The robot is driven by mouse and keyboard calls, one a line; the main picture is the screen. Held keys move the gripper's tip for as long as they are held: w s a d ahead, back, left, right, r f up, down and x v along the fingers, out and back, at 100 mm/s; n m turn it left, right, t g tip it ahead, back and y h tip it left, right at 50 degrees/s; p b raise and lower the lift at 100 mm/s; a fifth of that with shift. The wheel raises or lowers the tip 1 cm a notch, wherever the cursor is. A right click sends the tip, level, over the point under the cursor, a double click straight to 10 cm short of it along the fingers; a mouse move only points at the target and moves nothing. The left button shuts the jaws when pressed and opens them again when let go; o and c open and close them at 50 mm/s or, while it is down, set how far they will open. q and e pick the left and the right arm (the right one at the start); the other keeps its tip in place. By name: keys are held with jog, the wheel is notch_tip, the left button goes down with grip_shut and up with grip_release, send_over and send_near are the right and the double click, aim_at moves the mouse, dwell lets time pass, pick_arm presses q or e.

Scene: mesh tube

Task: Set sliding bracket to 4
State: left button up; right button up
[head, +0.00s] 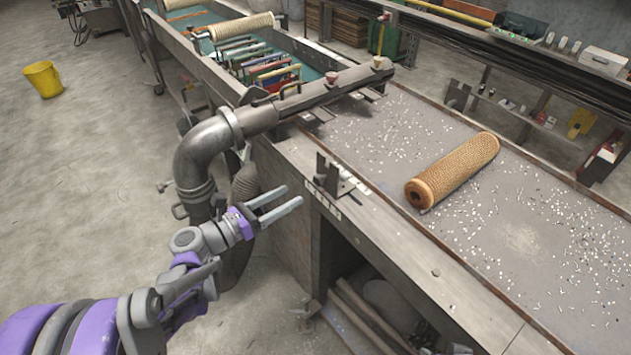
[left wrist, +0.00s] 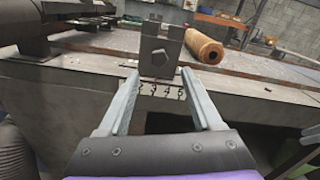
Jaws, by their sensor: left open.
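The sliding bracket (head: 335,178) is a grey metal piece on the near edge of the workbench. In the left wrist view the bracket (left wrist: 160,55) shows a hexagonal bolt on its front face, above a row of numbers (left wrist: 162,90) on the bench side. Which number it stands at is too small to tell for sure. My left gripper (head: 291,197) is open and empty, left of the bracket in the head view and apart from it. In the left wrist view its fingers (left wrist: 164,80) lie on either side of the bracket's lower part in the picture.
A tan mesh tube (head: 453,170) lies on the bench top among scattered bits. A large grey pipe (head: 205,150) rises left of the bracket, joined to a long bar across the bench.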

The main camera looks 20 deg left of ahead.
aim_at(316, 180)
pick_arm(q)
jog(key=x, duration=0.8)
jog(key=shift+w+d+p, duration=0.15)
jog(key=shift+w+p, duration=0.1)
jog(key=shift+p, duration=0.05)
grip_shut()
dwell(1.0)
